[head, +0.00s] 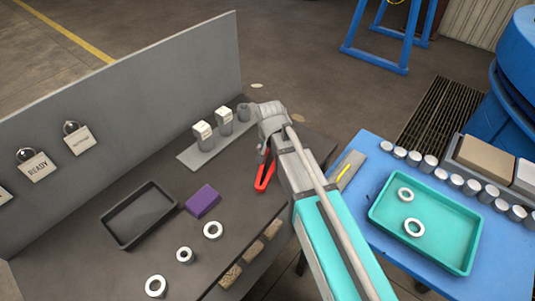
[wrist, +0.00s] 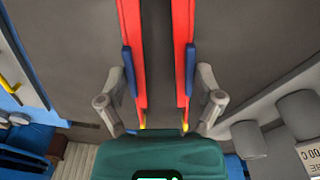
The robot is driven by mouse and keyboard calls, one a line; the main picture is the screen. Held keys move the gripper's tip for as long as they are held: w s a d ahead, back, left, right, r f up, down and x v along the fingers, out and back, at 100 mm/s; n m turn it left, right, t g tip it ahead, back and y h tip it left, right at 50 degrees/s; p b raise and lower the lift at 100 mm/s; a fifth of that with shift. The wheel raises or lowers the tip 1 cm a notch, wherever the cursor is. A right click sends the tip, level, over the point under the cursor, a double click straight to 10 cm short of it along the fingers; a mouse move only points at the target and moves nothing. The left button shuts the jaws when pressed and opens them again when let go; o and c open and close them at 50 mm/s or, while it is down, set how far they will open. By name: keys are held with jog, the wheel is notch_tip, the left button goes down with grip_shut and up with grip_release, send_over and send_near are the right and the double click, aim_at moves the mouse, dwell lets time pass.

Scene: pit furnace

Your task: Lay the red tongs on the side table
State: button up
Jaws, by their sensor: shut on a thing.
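The red tongs (head: 264,176) hang under the end of my arm, above the right part of the dark bench (head: 235,185) in the head view. In the wrist view their two red arms (wrist: 131,45) run away from my gripper (wrist: 160,85), side by side with a gap between them. My gripper's grey fingers are shut on the tongs from both outer sides; in the head view my arm hides most of it. The blue side table (head: 365,150) stands right of my arm. Its near left corner has a grey plate with a yellow mark (head: 345,171).
A teal tray (head: 440,256) with two rings fills much of the blue table, with several metal cylinders (head: 455,180) behind it. The bench bears a black tray (head: 138,215), a purple block (head: 203,201), rings and labelled grey blocks (head: 203,135). A grey panel (head: 130,110) stands behind.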

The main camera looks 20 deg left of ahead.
jog(key=o, duration=0.4)
jog(key=shift+c, duration=0.2)
jog(key=shift+r, duration=0.1)
notch_tip(320, 180, up, 12)
jog(key=s+p, duration=0.1)
jog(key=p, duration=1.1)
jog(key=shift+s, duration=0.1)
dwell(0.6)
